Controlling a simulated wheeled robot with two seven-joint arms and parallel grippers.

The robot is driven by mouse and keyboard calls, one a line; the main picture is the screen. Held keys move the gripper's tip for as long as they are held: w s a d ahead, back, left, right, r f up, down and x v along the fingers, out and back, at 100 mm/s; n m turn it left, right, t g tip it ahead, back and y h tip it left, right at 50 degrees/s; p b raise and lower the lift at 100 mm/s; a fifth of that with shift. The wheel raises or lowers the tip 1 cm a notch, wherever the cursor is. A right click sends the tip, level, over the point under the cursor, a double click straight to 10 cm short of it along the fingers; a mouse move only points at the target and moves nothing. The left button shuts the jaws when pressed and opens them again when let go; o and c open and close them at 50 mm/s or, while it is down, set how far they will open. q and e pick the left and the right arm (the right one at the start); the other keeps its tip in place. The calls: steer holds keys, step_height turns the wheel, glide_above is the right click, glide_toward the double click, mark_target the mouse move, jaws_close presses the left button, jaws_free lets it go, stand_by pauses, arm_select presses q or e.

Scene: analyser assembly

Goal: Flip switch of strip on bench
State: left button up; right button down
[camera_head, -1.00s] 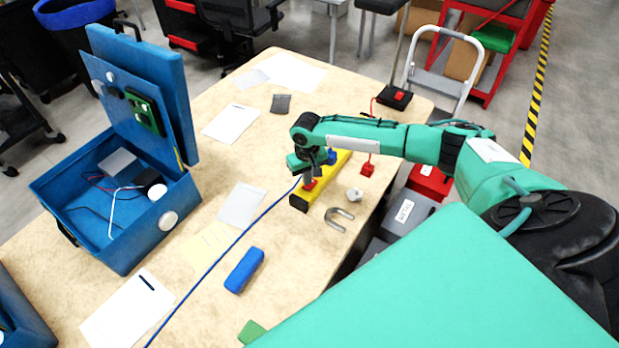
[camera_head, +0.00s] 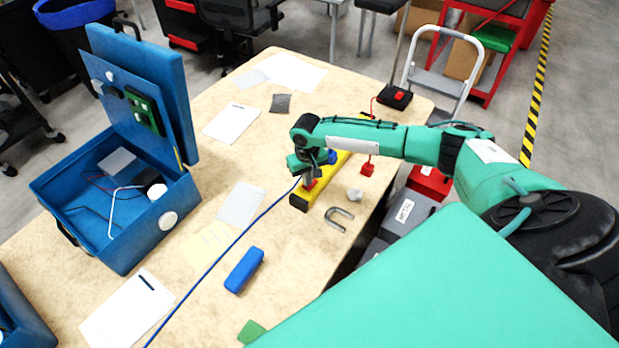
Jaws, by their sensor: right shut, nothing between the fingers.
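The yellow power strip (camera_head: 299,202) lies on the wooden bench (camera_head: 205,185), with a blue cable (camera_head: 232,243) running from its near end. A red switch (camera_head: 311,184) shows near that end. A blue plug (camera_head: 331,157) sits farther along the strip. My right gripper (camera_head: 308,177) is shut and empty, pointing down over the red switch. Its fingertips are at or just above the switch; I cannot tell whether they touch it. The gripper hides part of the strip. My left gripper is not in view.
An open blue case (camera_head: 122,247) with wiring stands at the left. A blue bar (camera_head: 244,270) and paper sheets lie on the bench.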

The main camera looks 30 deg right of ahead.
steer(key=shift+s+f, duration=0.1)
steer(key=shift+f, duration=0.6)
stand_by(0.3)
steer(key=shift+r+p, duration=0.75)
steer(key=shift+r, duration=0.05)
step_height(320, 180, up, 6)
steer(key=p, duration=0.6)
steer(key=shift+f, duration=0.25)
steer(key=shift+f, duration=0.1)
